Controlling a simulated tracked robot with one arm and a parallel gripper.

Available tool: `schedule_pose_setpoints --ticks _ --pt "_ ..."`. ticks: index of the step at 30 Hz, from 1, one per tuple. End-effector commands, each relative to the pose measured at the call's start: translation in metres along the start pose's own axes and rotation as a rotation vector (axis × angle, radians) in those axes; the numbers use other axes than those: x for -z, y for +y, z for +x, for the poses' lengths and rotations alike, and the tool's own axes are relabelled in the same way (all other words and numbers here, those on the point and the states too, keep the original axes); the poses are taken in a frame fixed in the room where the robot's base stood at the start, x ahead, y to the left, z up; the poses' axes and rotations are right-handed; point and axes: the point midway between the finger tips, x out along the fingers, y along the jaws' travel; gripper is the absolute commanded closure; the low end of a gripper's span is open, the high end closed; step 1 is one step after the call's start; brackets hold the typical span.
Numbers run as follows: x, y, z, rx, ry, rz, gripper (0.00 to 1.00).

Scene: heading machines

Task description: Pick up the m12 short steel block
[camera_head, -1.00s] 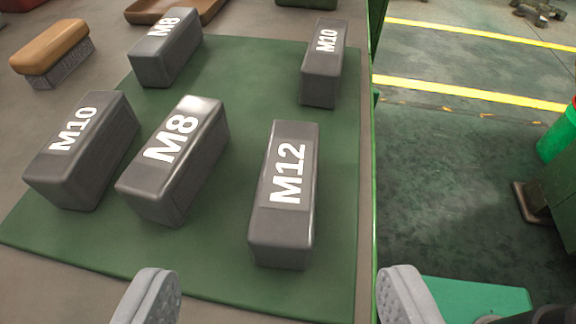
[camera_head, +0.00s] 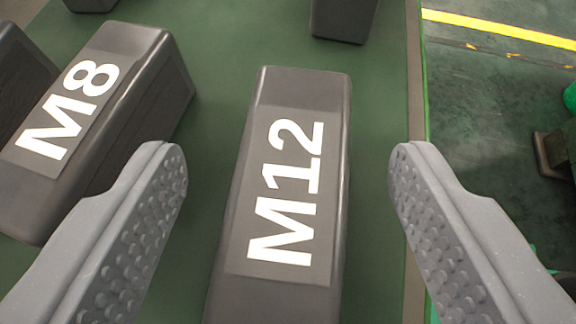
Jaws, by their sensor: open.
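The M12 block (camera_head: 270,185) is a dark grey steel block with a white M12 marking. It lies on a green mat (camera_head: 222,40), its long side running away from me, and its near end is cut off by the lower picture edge. My gripper (camera_head: 288,165) is open, with one grey studded finger to the left of the block and one to the right. Green mat shows between each fingertip and the block, so the fingertips look apart from it. I cannot tell how far above the mat they are.
A grey M8 block (camera_head: 150,95) lies close to the left finger. Part of another block (camera_head: 343,18) shows beyond the M12 block.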

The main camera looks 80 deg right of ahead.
Motion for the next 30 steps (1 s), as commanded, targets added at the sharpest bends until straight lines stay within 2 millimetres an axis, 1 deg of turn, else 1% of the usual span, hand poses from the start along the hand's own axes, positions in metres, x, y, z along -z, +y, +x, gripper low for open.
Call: schedule_pose_setpoints --ticks 1,2,3,5,6,7,19,23,28,29,30 --pt "0.0 0.0 0.0 0.0 0.0 0.0 0.46" --pt "0.0 0.0 0.0 0.0 0.0 0.0 0.54" --pt "0.0 0.0 0.0 0.0 0.0 0.0 0.65" --pt "0.0 0.0 0.0 0.0 0.0 0.0 0.82" --pt "0.0 0.0 0.0 0.0 0.0 0.0 0.93" --pt "0.0 0.0 0.0 0.0 0.0 -0.001 1.0" --pt "0.003 0.0 -0.002 -0.001 0.0 0.001 1.0" --pt "0.012 0.0 -0.006 -0.001 0.001 0.001 1.0" --pt "0.03 0.0 -0.017 -0.001 0.003 0.002 1.0" --pt "0.033 0.001 -0.019 -0.001 0.003 0.001 1.0" --pt "0.031 0.006 -0.021 0.0 0.004 -0.002 1.0"
